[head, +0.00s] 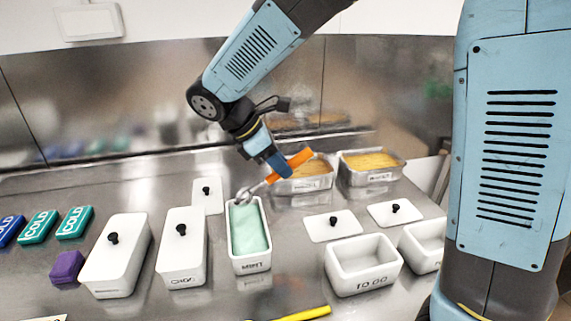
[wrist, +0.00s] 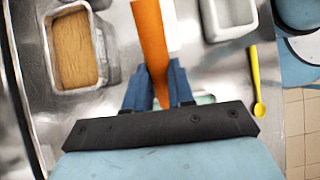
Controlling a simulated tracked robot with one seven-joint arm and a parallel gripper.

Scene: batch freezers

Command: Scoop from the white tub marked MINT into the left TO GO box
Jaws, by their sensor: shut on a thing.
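The white tub marked MINT (head: 249,266) stands open in the middle of the counter in the head view, with pale green contents (head: 248,228). My gripper (head: 283,170) is shut on the orange handle of a scoop (head: 295,163). The scoop's metal head is at the tub's far end, at or just above the rim; I cannot tell if it touches the green. In the wrist view the orange handle (wrist: 151,45) stands between the blue fingers (wrist: 158,88). The left TO GO box (head: 363,281) is open, white and looks empty, to the right of the tub.
A second white box (head: 425,245) is partly hidden by my body. Lidded white tubs (head: 117,262) (head: 182,255) stand left. Loose lids (head: 332,226) (head: 395,213) (head: 207,196) lie around. Metal pans (head: 371,167) stand behind. A yellow spoon (head: 303,314) lies in front.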

